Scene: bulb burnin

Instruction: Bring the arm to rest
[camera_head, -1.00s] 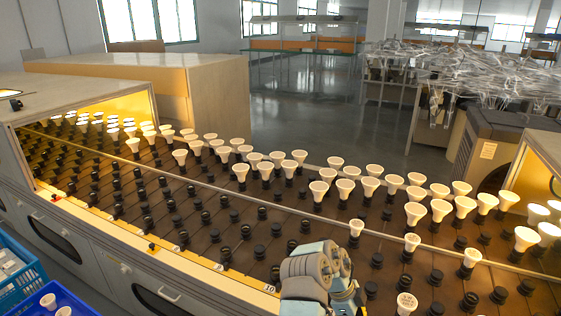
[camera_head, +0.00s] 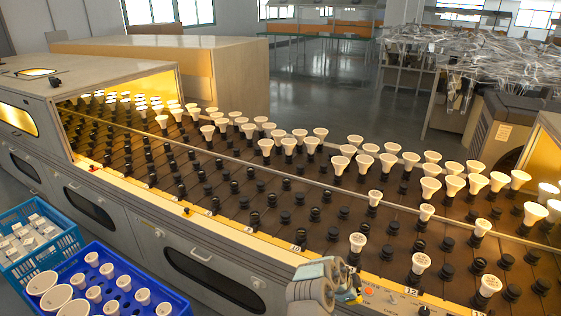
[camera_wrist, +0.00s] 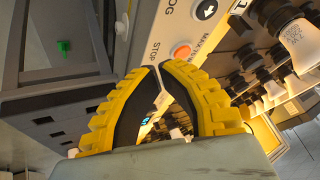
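My gripper (camera_head: 352,292) is at the lower middle of the head view, by the front edge of the socket bench and close to a small control panel (camera_head: 392,300). In the wrist view its two yellow-and-black fingers (camera_wrist: 155,76) curve together and their tips meet or nearly meet. No bulb shows between them. Beyond the fingers the wrist view shows an orange button (camera_wrist: 181,50) beside the word STOP. Part of my arm is out of the head view.
White bulbs (camera_head: 340,165) stand in several rows of black sockets on the bench (camera_head: 230,238). A blue crate with bulbs (camera_head: 160,290) and another blue crate (camera_head: 62,236) with white boxes stand at lower left. A tunnel-like housing (camera_head: 165,92) covers the bench's far left end.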

